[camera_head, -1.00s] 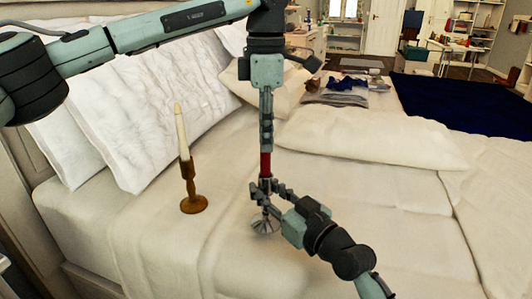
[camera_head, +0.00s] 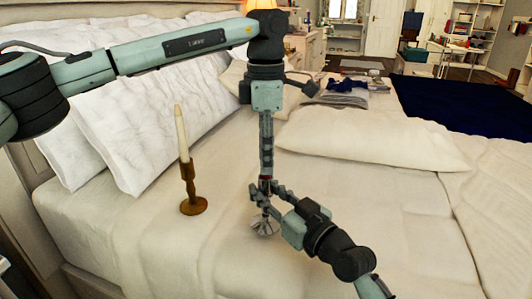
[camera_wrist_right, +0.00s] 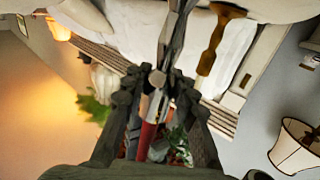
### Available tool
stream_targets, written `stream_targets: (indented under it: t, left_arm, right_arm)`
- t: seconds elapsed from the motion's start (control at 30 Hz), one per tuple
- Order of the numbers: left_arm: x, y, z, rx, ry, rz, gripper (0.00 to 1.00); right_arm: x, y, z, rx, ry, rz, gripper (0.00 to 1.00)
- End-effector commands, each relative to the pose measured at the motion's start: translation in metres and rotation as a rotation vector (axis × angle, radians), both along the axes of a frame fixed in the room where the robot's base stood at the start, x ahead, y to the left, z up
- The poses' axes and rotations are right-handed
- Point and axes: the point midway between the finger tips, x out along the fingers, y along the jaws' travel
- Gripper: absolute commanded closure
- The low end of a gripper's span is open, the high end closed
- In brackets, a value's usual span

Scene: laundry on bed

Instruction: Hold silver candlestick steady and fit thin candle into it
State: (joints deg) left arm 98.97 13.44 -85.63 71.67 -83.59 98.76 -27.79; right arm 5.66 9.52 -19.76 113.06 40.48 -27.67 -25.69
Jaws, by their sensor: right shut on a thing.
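The silver candlestick (camera_head: 264,228) stands on the bed with its round foot down. My right gripper (camera_head: 264,190) is shut on its upper stem, and the stem shows between the fingers in the right wrist view (camera_wrist_right: 157,92). My left gripper (camera_head: 266,172) points straight down just above, its fingers close together around a thin red candle (camera_head: 265,179). Only a sliver of the candle shows in the head view. In the right wrist view the red candle (camera_wrist_right: 148,135) is in line with the candlestick's silver top; I cannot tell how deep it sits.
A brown candlestick (camera_head: 188,190) with a cream candle (camera_head: 181,135) stands on the bed to the left. White pillows (camera_head: 150,115) lean behind it. A flat pillow (camera_head: 370,138) lies to the right.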

Motion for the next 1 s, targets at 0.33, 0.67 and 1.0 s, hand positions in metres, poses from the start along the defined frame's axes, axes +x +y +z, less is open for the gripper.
stream_targets:
  t: [0.33,0.67,1.0]
  left_arm:
    - [0.001,0.0,0.03,-0.002,-0.004,0.001,0.63]
    - [0.0,-0.001,0.099,-0.001,-0.002,0.0,0.63]
    - [0.0,0.0,0.123,0.0,0.0,0.0,0.63]
  right_arm:
    - [0.0,0.0,0.0,-0.001,0.001,0.0,1.0]
    - [0.0,0.0,-0.001,-0.001,0.001,0.0,1.0]
    - [0.0,0.0,-0.001,-0.001,0.001,0.0,1.0]
